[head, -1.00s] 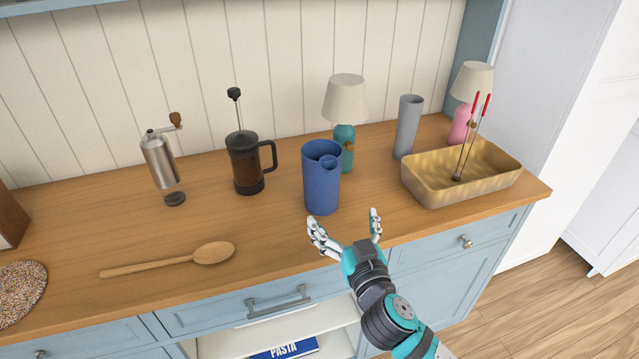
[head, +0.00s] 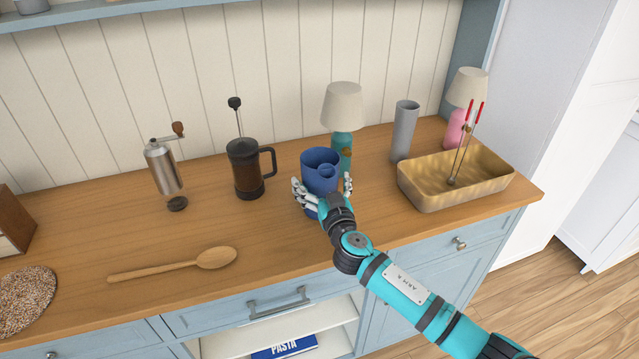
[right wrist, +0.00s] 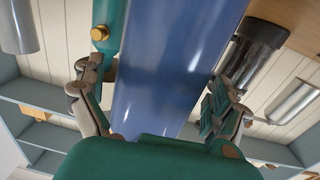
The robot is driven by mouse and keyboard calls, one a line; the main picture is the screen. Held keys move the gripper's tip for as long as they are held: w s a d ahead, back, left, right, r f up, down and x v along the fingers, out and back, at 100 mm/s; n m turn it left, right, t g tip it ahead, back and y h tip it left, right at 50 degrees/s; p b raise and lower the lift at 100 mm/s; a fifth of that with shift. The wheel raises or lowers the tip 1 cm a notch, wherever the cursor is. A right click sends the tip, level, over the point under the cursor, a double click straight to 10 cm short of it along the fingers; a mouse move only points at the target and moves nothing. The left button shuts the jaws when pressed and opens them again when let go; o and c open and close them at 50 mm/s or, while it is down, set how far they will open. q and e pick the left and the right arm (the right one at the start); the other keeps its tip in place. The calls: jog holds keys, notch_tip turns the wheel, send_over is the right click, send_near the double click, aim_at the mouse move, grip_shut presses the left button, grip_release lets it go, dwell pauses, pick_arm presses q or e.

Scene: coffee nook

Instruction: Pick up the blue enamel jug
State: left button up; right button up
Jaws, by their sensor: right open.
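The blue enamel jug (head: 320,170) stands upright on the wooden counter, its lower part hidden behind my right gripper. My right gripper (head: 322,189) is open, with one finger on each side of the jug. In the right wrist view, the jug (right wrist: 168,65) fills the middle between the two open fingers of the gripper (right wrist: 165,100). A gap shows between the jug and the right-hand finger; whether the left-hand finger touches it I cannot tell. My left gripper is not in view.
A teal lamp (head: 343,110) stands close behind the jug. A French press (head: 246,168) is to its left, a grey cylinder (head: 404,132) and a tan tray (head: 455,187) to its right. A wooden spoon (head: 175,267) lies at the front left. The counter (head: 110,235) between is clear.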

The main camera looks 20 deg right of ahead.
jog(key=shift+w+f, duration=0.1)
jog(key=shift+w, duration=0.95)
jog(key=shift+s, duration=0.1)
jog(key=c, duration=1.2)
